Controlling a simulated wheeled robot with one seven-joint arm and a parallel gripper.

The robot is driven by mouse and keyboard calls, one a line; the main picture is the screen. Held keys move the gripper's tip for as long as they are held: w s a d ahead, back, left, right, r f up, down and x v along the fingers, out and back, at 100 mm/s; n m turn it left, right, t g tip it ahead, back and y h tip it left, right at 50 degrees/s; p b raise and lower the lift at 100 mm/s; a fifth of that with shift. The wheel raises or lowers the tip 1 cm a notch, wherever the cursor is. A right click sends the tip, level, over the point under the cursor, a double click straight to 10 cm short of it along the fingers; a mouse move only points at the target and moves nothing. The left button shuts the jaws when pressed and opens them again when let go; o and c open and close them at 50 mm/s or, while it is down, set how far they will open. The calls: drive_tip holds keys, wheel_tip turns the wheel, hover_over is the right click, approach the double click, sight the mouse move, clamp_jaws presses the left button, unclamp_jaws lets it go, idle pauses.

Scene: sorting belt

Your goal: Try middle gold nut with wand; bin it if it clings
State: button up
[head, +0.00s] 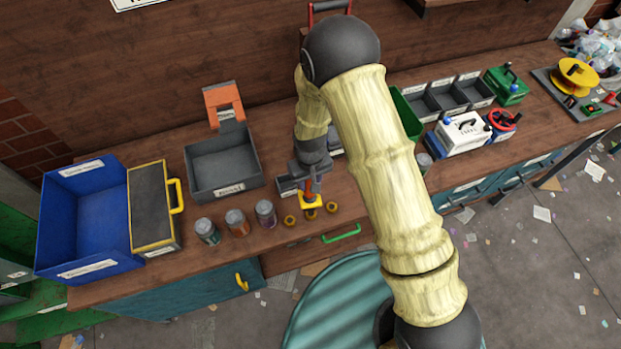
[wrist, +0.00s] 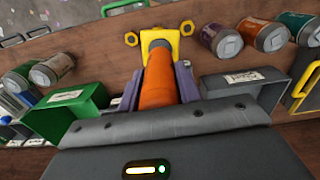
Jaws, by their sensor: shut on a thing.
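The wand points down at the bench's front part. The middle gold nut (head: 311,214) shows just below the yellow collar in the head view; in the wrist view the wand hides it. I cannot tell whether the tip touches it. The left gold nut (head: 290,220) and the right gold nut (head: 332,207) lie on the bench on either side of it; both also show in the wrist view.
Several lidded jars (head: 237,222) stand left of the nuts. Behind them is a grey bin (head: 190,172) with an orange bracket (head: 223,100). A blue bin (head: 62,220) and a yellow-edged dark box (head: 152,205) stand farther left. A green-handled drawer is below the bench edge.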

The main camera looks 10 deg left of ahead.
wheel_tip(320, 180, down, 2)
drive_tip(key=shift+w+d+f+b, duration=0.1)
drive_tip(key=shift+w+f+b, duration=0.05)
drive_tip(key=shift+b, duration=0.5)
drive_tip(key=shift+f+b, duration=0.95)
drive_tip(key=shift+f, duration=0.55)
drive_tip(key=shift+w+f, duration=0.1)
drive_tip(key=shift+w, duration=0.15)
drive_tip(key=shift+s+f, duration=0.1)
drive_tip(key=shift+s, duration=0.1)
drive_tip(key=shift+d+f, duration=0.1)
drive_tip(key=shift+f, duration=0.05)
drive_tip(key=shift+b, duration=0.35)
drive_tip(key=shift+f, duration=0.25)
drive_tip(key=shift+r, duration=0.15)
